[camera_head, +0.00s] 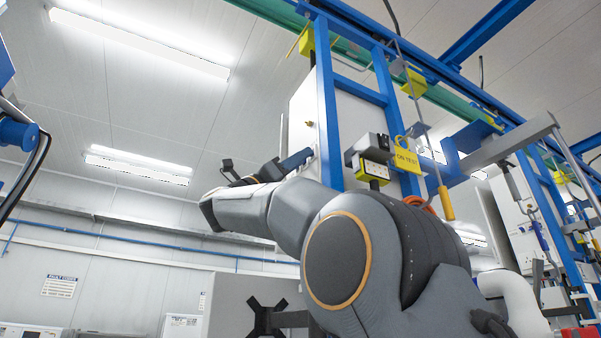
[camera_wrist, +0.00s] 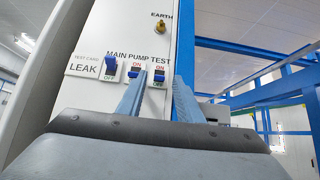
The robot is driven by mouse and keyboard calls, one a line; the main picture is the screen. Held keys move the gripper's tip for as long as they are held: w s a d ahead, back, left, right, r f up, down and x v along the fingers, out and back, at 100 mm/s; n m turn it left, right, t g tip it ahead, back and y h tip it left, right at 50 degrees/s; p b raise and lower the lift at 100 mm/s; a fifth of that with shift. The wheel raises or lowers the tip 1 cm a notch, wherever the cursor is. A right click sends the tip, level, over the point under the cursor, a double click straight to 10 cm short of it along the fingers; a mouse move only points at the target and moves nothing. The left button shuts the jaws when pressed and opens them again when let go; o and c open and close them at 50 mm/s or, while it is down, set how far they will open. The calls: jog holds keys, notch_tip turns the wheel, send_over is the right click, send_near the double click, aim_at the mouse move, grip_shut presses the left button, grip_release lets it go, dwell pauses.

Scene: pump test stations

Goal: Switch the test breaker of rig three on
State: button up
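A white panel (camera_wrist: 135,25) fills the middle of the wrist view, with switches in a row under the labels MAIN, PUMP and TEST. The left switch (camera_wrist: 109,66) has its blue lever high, with OFF below. The middle switch (camera_wrist: 134,75) and right switch (camera_wrist: 158,77) show ON above lower blue levers. The left finger partly covers the middle one. My gripper (camera_wrist: 160,78) is open, its blue fingers either side of the right switch in the picture; contact cannot be told. Which label belongs to which switch is unclear. In the head view the gripper (camera_head: 298,160) is beside the white cabinet (camera_head: 303,110).
A brass EARTH stud (camera_wrist: 160,26) sticks out above the switches. A blue frame post (camera_head: 327,120) stands close to the gripper. A yellow tag (camera_head: 406,159) and an orange-handled hanging tool (camera_head: 446,203) are to the right. No rig number is legible.

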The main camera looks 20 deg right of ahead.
jog(key=shift+w+d+r, duration=0.1)
jog(key=shift+d+r, duration=0.25)
jog(key=shift+r, duration=0.05)
grip_shut()
